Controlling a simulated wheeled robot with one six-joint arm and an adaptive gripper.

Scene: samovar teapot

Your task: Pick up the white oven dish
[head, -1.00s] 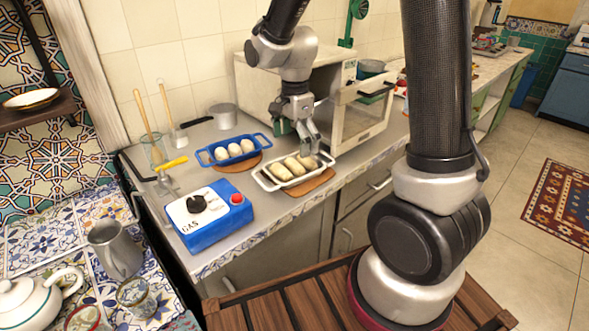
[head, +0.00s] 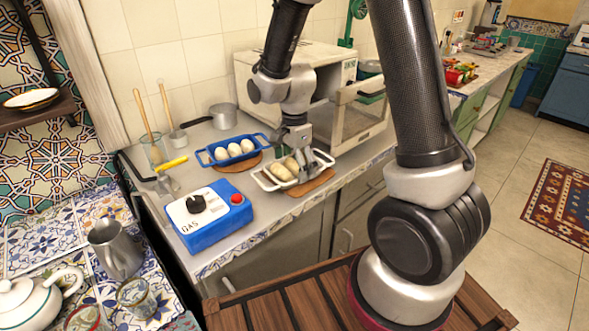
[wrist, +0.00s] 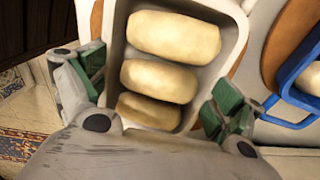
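The white oven dish (head: 268,185) sits on a brown board on the counter and holds several pale oblong rolls (head: 281,172). My gripper (head: 303,168) is at the dish's right end, low over it, and hides part of that end. In the wrist view the dish (wrist: 238,38) lies between the two green-padded fingers (wrist: 158,92), one on each side. The fingers are spread wide apart. Whether either finger touches the dish wall cannot be told.
A blue dish (head: 208,161) with several white pieces stands close behind left. The blue-sided gas box (head: 222,228) is at the front left. The white oven (head: 344,134), its door open, stands behind right. The counter's front edge is near the dish.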

